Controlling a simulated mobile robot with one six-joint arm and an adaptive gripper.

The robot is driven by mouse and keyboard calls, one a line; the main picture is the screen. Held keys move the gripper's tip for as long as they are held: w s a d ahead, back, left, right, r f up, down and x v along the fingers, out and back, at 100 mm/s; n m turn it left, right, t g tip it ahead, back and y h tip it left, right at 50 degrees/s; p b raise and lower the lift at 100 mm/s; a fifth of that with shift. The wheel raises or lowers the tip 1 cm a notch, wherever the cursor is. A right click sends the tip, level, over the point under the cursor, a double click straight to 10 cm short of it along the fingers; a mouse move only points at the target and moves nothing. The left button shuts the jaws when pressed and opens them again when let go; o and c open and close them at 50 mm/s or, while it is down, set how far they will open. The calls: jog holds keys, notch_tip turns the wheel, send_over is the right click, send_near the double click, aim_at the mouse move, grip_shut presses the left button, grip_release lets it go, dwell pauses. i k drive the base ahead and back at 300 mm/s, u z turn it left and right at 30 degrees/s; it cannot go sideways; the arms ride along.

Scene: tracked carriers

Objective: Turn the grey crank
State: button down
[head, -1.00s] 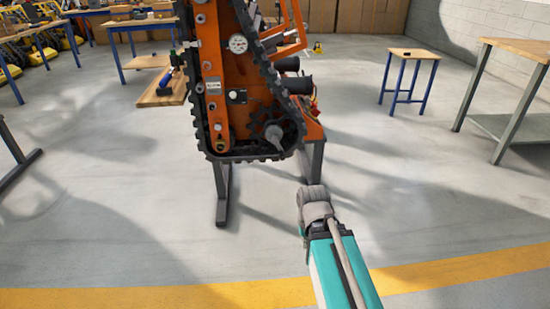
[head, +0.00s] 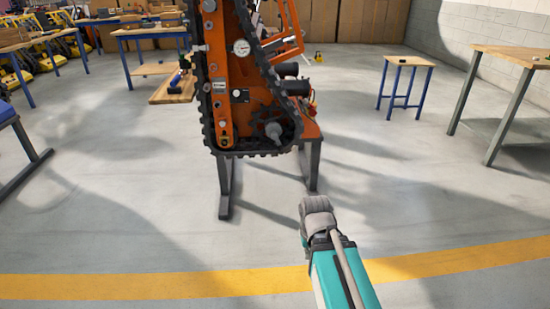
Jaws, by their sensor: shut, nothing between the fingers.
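The grey crank (head: 273,130) sits on the lower right side of an orange tracked carrier (head: 223,120), inside the bottom loop of its black track. It is small in the head view, with a round grey hub and a short arm pointing down to the right. My arm, with its teal link and grey joint, reaches up from the bottom right and ends in the picture below and right of the crank, apart from the carrier. My gripper's fingers do not show.
The carrier stands upright on dark metal legs (head: 225,190). Open concrete floor with a yellow line (head: 130,286) lies in front.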

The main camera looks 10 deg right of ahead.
aim_at(274, 135)
jog(key=k, duration=0.25)
jog(key=u, duration=0.4)
jog(key=i, duration=1.25)
jog(key=z, duration=0.45)
